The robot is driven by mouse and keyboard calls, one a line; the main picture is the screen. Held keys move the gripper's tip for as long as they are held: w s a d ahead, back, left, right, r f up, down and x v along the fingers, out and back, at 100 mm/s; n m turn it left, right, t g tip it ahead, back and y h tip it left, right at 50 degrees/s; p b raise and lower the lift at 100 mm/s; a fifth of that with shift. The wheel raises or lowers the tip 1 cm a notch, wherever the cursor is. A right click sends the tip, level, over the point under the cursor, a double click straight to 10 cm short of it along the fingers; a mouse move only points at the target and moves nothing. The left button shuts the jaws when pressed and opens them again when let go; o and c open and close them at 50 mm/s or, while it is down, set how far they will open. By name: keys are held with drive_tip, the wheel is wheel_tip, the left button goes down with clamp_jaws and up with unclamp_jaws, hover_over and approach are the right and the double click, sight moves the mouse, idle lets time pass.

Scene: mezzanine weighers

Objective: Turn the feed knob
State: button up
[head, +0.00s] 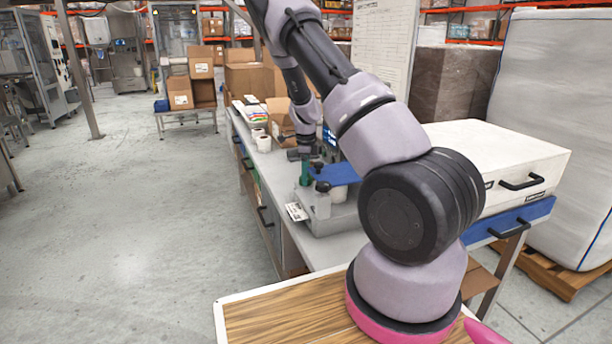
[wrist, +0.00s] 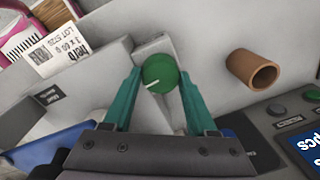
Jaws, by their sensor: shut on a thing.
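The feed knob (wrist: 160,72) is round and green, with a white pointer line that points to the lower left in the wrist view. It sits on a grey machine (head: 335,218) on the bench. My gripper (wrist: 159,79) has one teal finger on each side of the knob and is shut on it. In the head view my gripper (head: 306,172) reaches down at the machine's far left part, and I cannot make out the knob there.
A brown tube (wrist: 252,68) stands right of the knob, with a button panel (wrist: 292,108) below it. A printed label card (wrist: 58,50) is at upper left. The floor at left (head: 140,220) is clear.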

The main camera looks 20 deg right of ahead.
drive_tip(key=o, duration=1.4)
drive_tip(key=shift+c, duration=0.2)
drive_tip(key=shift+r, duration=0.1)
wheel_tip(320, 180, up, 11)
drive_tip(key=shift+s, duration=0.25)
drive_tip(key=shift+a, duration=0.15)
